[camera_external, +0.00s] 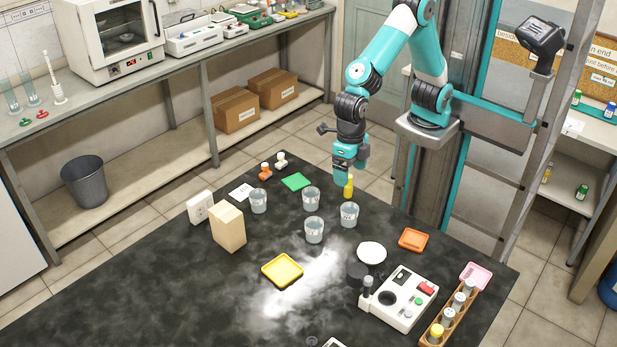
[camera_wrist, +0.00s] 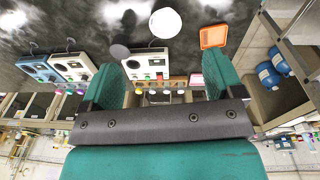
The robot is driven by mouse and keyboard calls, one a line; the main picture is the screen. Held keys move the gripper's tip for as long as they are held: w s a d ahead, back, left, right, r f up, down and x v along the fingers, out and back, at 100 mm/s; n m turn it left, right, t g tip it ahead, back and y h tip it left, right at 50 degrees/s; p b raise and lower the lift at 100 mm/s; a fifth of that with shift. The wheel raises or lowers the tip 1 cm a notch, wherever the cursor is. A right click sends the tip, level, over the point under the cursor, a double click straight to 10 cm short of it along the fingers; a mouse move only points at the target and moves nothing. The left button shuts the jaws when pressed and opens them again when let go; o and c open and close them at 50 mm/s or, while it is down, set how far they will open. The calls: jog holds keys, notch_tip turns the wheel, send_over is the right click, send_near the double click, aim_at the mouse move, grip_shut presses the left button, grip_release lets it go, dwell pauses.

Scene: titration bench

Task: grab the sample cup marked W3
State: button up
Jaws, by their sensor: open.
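Several clear sample cups stand on the dark bench top in the external view: one at the left (camera_external: 258,202), one at the back (camera_external: 311,199), one at the front (camera_external: 314,231) and one at the right (camera_external: 349,215). Their markings are too small to read, so I cannot tell which is W3. My gripper (camera_external: 344,178) hangs above the bench's far edge, behind the cups and apart from them. In the wrist view my gripper (camera_wrist: 163,78) shows two teal fingers spread wide with nothing held between them. No cup shows in the wrist view.
A yellow bottle (camera_external: 349,188) stands by my gripper, behind the right cup. A beige block (camera_external: 228,227), yellow tray (camera_external: 282,270), white disc (camera_external: 371,253), orange tray (camera_external: 413,240) and white stirrer device (camera_external: 403,299) surround the cups. The left front bench is clear.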

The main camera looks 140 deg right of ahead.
aim_at(314, 231)
jog(key=w+d+f+n, duration=0.4)
jog(key=d+f, duration=0.3)
jog(key=d, duration=0.1)
jog(key=shift+h, duration=0.4)
notch_tip(314, 231, down, 12)
jog(key=p, duration=0.2)
jog(key=shift+p, duration=0.3)
jog(key=shift+w+d+f+p, duration=0.1)
jog(key=shift+f+p, duration=0.6)
jog(key=shift+f, duration=0.7)
jog(key=shift+w+d+f+p, duration=0.1)
jog(key=shift+f+p, duration=0.55)
jog(key=shift+f, duration=0.75)
jog(key=c, duration=1.1)
jog(key=shift+c, duration=0.2)
